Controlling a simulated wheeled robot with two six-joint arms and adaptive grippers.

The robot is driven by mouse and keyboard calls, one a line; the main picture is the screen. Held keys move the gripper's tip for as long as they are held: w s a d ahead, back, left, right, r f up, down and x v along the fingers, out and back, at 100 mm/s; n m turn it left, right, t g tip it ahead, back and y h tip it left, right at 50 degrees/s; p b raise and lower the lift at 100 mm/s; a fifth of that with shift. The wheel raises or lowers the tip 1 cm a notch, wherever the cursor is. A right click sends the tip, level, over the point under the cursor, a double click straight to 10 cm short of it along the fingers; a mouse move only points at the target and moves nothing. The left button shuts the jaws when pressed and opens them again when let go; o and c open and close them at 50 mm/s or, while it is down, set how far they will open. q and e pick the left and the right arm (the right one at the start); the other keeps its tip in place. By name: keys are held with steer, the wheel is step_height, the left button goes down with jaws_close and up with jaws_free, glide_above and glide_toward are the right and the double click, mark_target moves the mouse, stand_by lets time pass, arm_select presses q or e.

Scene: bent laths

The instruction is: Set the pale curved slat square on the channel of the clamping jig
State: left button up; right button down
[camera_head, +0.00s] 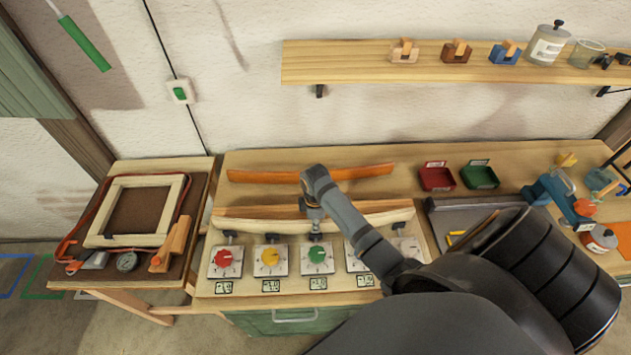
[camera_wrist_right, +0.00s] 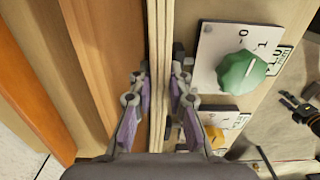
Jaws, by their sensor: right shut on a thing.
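The pale curved slat (camera_head: 262,226) lies lengthwise along the clamping jig, just behind its row of dial plates. My right gripper (camera_head: 314,212) comes down over its middle and is shut on it. In the right wrist view the slat (camera_wrist_right: 158,50) runs edge-on between the two purple-padded fingers (camera_wrist_right: 158,102). The jig shows white plates with a red knob (camera_head: 223,258), a yellow knob (camera_head: 270,257) and a green knob (camera_head: 317,254), with dark stops behind them. The slat hides the channel, so I cannot tell whether it is seated. My left gripper is not in view.
A brown strip (camera_head: 235,212) lies close behind the pale slat. An orange lath (camera_head: 350,172) lies further back. Red (camera_head: 436,177) and green (camera_head: 480,175) trays stand at the back right. A side table with a frame (camera_head: 115,240) stands at the left. My arm hides the jig's right part.

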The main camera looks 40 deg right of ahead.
steer(key=shift+s+f, duration=0.15)
steer(key=shift+f, duration=0.1)
steer(key=shift+s+a+f+b, duration=0.2)
steer(key=shift+s+f+b, duration=0.2)
steer(key=shift+f, duration=0.2)
steer(key=shift+s+a+f, duration=0.1)
steer(key=shift+s+f, duration=0.05)
steer(key=shift+s, duration=0.05)
steer(key=c, duration=1.3)
jaws_free()
steer(key=shift+w, duration=0.15)
steer(key=shift+o, duration=0.5)
steer(key=shift+w+f, duration=0.3)
steer(key=shift+w, duration=0.15)
steer(key=shift+w+d, duration=0.1)
steer(key=shift+d, duration=0.1)
steer(key=shift+r, duration=0.25)
